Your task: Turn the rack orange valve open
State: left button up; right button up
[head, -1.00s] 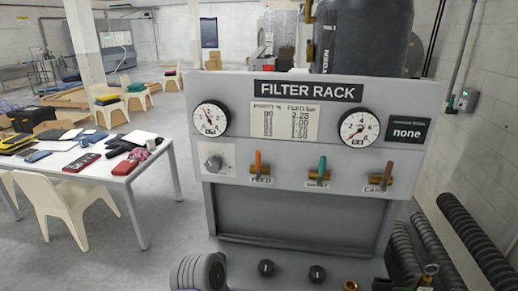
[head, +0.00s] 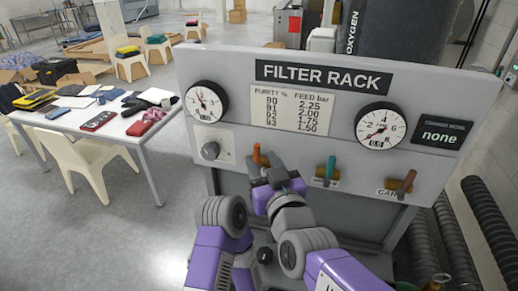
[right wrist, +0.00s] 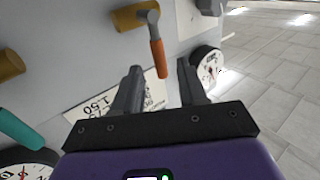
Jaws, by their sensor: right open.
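The orange valve handle (head: 257,154) is on the front panel of the filter rack (head: 300,130), above the leftmost valve label and pointing up. In the right wrist view the orange handle (right wrist: 157,58) hangs from a brass valve body (right wrist: 132,17), as that view is turned over. My right gripper (head: 268,168) is at this valve and partly hides its base. In the right wrist view my open right gripper (right wrist: 160,75) has the handle's free end showing between its fingertips, with gaps at both sides. Contact is not visible. My left gripper is not in view.
A teal-handled valve (head: 330,170) and a brown-handled valve (head: 408,183) sit right of the orange one. A grey knob (head: 210,151) is to its left. Gauges (head: 206,102) and (head: 380,127) flank a purity chart (head: 291,110). A cluttered table (head: 85,140) stands at left.

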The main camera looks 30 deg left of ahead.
aim_at(258, 156)
jog(key=shift+p+x, duration=0.35)
jog(key=shift+x, duration=1.9)
grip_shut()
